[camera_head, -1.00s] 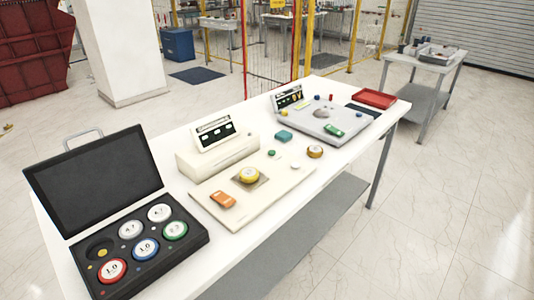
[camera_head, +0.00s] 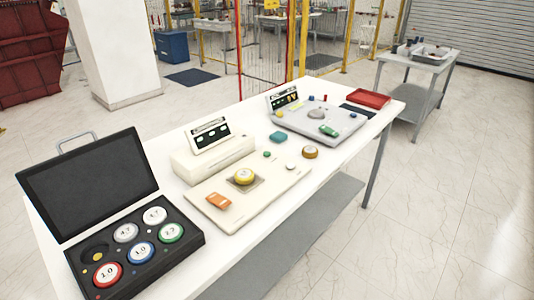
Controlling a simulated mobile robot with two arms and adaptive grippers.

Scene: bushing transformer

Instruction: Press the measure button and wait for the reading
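A cream-coloured instrument (camera_head: 226,208) with a raised display (camera_head: 208,135) stands in the middle of the white table. A yellow-topped disc (camera_head: 244,176) sits on its square pad. An orange button (camera_head: 218,201) is on its front left part, and small green (camera_head: 267,154) and white (camera_head: 291,166) buttons are on its right part. A second, grey instrument (camera_head: 318,121) with a display (camera_head: 282,99) and a green button (camera_head: 328,131) stands farther right. I cannot read the button labels or the display digits, so I cannot tell which is the measure button. Neither gripper is in view.
An open black case (camera_head: 190,239) with several coloured discs lies at the table's left end. A teal block (camera_head: 278,137) and a brown-rimmed disc (camera_head: 310,152) lie near the instruments. A red tray (camera_head: 368,98) is at the right end. The floor at right is clear.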

